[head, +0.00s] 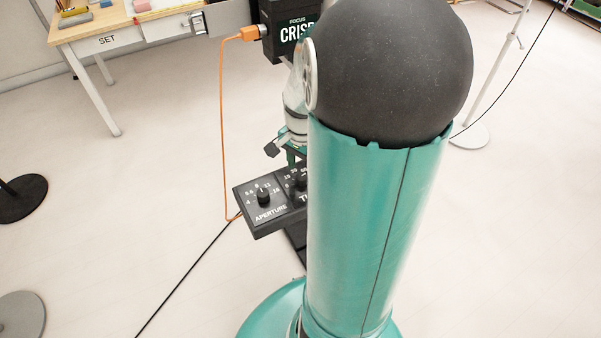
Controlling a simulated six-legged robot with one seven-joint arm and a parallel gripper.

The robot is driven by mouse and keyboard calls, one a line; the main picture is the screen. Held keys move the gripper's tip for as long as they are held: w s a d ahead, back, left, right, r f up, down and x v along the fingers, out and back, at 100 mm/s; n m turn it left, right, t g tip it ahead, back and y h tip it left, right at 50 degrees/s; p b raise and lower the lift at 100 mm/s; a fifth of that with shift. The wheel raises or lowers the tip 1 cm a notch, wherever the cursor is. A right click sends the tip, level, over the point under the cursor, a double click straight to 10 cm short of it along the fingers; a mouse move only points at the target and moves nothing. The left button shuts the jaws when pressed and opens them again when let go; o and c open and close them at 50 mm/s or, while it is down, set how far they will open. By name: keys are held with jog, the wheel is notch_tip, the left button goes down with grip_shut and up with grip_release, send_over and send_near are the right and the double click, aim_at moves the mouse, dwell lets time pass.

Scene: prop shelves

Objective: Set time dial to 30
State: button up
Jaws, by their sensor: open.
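A black control box (262,229) carries an aperture dial (263,196) on its left part, with numbers around it and the word APERTURE below. The time dial (300,181) is on the right part of the same box. My arm hides the right side of that dial's scale and most of its label, so I cannot tell where it points. My gripper (284,157) is open, just above and behind the time dial in the picture. I cannot tell whether it touches the knob.
A black FOCUS box (290,36) stands behind, with an orange cable (222,120) running down to the control box. A wooden table (110,30) marked SET is at the upper left. Round stand bases (20,198) lie on the left floor.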

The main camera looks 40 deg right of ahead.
aim_at(302, 176)
jog(key=shift+f, duration=1.75)
jog(key=shift+c, duration=0.4)
jog(key=c, duration=0.9)
